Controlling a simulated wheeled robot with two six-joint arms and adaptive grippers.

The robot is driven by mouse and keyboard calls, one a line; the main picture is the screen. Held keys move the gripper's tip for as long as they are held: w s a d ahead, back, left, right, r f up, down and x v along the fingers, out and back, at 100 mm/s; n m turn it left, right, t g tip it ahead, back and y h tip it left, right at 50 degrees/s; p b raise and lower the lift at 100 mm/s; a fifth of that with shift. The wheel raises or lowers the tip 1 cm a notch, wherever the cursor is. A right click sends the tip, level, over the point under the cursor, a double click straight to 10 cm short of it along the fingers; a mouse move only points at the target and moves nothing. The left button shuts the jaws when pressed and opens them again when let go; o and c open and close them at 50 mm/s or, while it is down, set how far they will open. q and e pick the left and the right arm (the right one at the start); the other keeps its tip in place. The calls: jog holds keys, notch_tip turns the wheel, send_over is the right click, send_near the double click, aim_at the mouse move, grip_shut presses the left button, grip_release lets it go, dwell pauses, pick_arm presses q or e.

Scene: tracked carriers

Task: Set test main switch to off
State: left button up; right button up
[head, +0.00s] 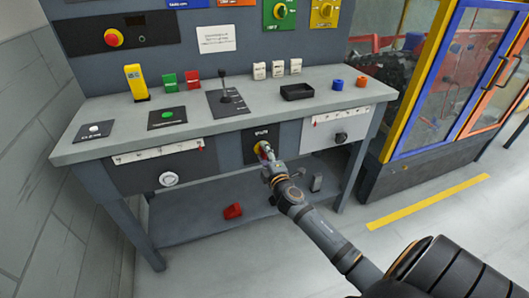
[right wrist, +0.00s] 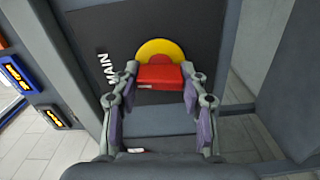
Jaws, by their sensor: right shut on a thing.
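The main switch is a red handle (right wrist: 160,76) on a yellow disc (right wrist: 160,49), set on a dark panel with a white MAIN label (right wrist: 107,69). In the head view this panel (head: 254,138) is on the bench front, below the worktop. My right gripper (head: 268,155) is at the switch and covers much of it there. In the right wrist view the fingers of my right gripper (right wrist: 159,84) are on both sides of the red handle, shut on it. I cannot read any position marks on the switch. My left gripper is not in view.
The worktop (head: 310,115) carries a yellow device (head: 136,82), a lever on a dark plate (head: 226,97), a black tray (head: 297,91) and two rings, blue and orange. A red object (head: 233,211) lies on the lower shelf. A framed enclosure (head: 450,90) stands at the right.

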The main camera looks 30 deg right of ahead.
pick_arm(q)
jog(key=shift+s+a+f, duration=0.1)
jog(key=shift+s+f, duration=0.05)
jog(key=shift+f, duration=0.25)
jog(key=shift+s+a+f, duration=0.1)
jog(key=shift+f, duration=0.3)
pick_arm(e)
jog(key=shift+f+n, duration=0.1)
jog(key=shift+n, duration=0.7)
jog(key=o, duration=1.1)
jog(key=shift+o, duration=0.2)
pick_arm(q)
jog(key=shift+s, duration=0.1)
pick_arm(e)
jog(key=v, duration=1.2)
